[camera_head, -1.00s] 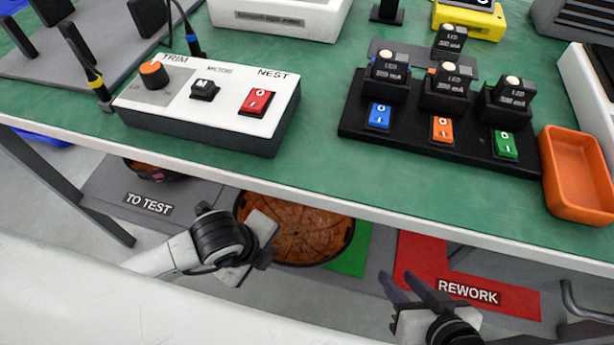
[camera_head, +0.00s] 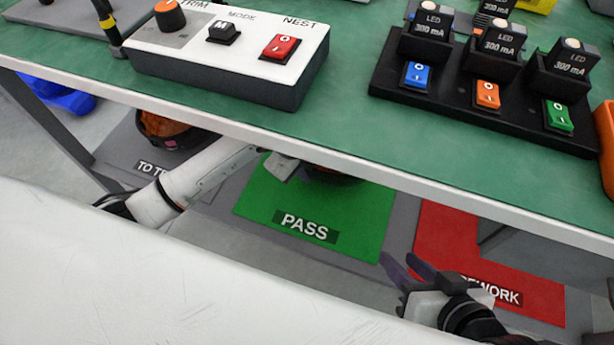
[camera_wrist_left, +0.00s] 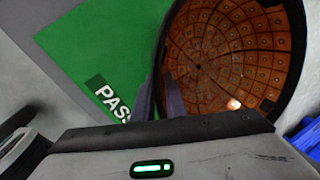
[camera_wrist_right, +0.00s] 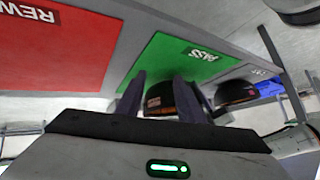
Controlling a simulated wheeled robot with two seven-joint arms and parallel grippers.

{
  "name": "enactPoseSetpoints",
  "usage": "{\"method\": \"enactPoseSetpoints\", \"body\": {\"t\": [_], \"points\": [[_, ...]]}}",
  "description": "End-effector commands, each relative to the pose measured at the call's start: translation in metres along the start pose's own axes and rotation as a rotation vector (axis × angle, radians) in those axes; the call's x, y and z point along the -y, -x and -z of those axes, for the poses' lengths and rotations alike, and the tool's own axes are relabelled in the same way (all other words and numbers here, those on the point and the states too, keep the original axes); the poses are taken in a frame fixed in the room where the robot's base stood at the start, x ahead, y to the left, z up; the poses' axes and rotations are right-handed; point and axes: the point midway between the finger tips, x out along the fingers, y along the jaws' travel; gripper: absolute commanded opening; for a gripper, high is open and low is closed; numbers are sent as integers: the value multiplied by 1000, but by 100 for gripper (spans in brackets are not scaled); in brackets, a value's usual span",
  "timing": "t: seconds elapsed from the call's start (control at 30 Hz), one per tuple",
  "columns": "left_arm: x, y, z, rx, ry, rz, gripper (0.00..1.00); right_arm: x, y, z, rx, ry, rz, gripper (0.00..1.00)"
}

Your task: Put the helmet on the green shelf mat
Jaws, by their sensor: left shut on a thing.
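The helmet, a dark shell with an orange patterned inside, shows open side up in the left wrist view (camera_wrist_left: 235,50). In the head view the helmet (camera_head: 335,177) is mostly hidden under the bench edge. My left gripper (camera_head: 293,170) is shut on its rim, with the fingers (camera_wrist_left: 162,98) at the rim's left side. The green mat (camera_head: 262,205) marked PASS lies on the lower shelf, and the helmet is over its far part. I cannot tell whether they touch. My right gripper (camera_head: 408,267) is open and empty, in front of the red mat.
A red REWORK mat (camera_head: 455,245) lies right of the green one. Another dark helmet (camera_head: 172,130) with orange inside sits on the grey TO TEST mat at left. The green bench top (camera_head: 340,130) overhangs the shelf. A bench leg (camera_head: 50,120) stands at left.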

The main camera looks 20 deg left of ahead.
Motion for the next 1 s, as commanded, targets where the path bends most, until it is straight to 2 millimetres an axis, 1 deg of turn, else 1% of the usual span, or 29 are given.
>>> {"method": "enactPoseSetpoints", "body": {"t": [0.03,0.1,0.23,0.47,0.5,0.57,0.6,0.63,0.87,0.93,1.0], "points": [[-3,-12,0,-1,1,1,0,1,-2,0,-17,-3,9,34],[-4,-18,0,0,1,2,0,4,-1,5,-34,-8,20,34],[-4,-16,0,0,1,4,0,7,3,10,-43,-10,25,34],[-5,-19,0,0,1,3,0,6,2,8,-43,-10,25,34],[-6,-21,0,1,1,0,13,7,2,9,-44,-11,26,34],[-6,-20,0,1,1,0,23,7,2,9,-44,-11,26,34],[-6,-20,0,1,1,-1,30,7,2,9,-44,-11,26,34],[-6,-20,0,1,0,-1,32,7,2,9,-44,-11,26,34],[-6,-20,0,1,0,-1,32,7,2,9,-44,-11,26,34],[-6,-18,0,1,0,0,32,7,3,10,-44,-11,26,34],[-5,-11,0,1,0,0,32,7,5,11,-43,-8,22,34]]}}
